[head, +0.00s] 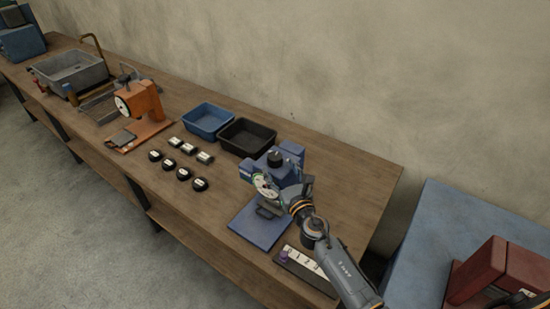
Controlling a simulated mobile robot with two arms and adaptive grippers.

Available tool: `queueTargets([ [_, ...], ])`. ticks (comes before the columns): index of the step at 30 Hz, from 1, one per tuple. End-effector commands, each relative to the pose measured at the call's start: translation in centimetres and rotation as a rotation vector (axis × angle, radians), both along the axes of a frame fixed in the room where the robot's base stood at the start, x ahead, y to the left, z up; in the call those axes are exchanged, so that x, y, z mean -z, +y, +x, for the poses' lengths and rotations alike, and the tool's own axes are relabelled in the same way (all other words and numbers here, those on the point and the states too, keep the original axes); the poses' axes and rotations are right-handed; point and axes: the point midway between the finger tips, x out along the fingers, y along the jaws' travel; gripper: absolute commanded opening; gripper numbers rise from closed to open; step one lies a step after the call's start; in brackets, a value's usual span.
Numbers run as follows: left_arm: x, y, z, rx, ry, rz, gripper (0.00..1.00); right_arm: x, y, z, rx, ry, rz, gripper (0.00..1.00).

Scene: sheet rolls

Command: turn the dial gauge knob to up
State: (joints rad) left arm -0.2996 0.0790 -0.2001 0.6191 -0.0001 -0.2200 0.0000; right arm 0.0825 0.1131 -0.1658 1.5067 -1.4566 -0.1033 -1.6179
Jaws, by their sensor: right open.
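A blue gauge stand (255,228) is on the bench at the right, with a flat base plate and a body behind it. A round, pale dial face (264,185) shows on its front, partly covered by my gripper. A black round knob (275,158) sits on top of the blue body; which way it points is too small to tell. My right gripper (274,198) is open right in front of the dial, its arm coming from the lower right. I cannot tell whether it touches the gauge. My left gripper is not in view.
A panel with a white numbered strip and a purple knob (283,256) lies by the bench's front edge. Blue (190,128) and black (233,148) bins stand behind several small black-and-white pieces.

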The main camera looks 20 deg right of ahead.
Motion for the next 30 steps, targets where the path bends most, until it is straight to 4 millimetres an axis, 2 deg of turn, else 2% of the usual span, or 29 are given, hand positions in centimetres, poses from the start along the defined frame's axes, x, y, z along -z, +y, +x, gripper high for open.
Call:
queueTargets([
  [3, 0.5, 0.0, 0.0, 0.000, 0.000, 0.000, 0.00, 0.1, 0.1, 2.4, 0.000, -0.001, 0.001, 0.66],
  [9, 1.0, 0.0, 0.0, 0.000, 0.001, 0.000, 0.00, 0.1, 0.2, 4.6, 0.001, -0.001, 0.001, 0.66],
  [21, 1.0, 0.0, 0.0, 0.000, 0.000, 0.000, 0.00, 0.0, 0.3, 5.2, 0.000, 0.000, 0.001, 0.66],
  [27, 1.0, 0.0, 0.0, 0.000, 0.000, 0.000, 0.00, 0.0, 0.3, 5.2, 0.000, 0.000, 0.001, 0.25],
  [29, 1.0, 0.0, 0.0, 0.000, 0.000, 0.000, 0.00, 0.0, 0.3, 5.2, 0.000, 0.000, 0.001, 0.13],
  [30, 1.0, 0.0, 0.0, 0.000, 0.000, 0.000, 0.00, 0.0, 0.3, 5.2, 0.000, 0.000, 0.001, 0.11],
])
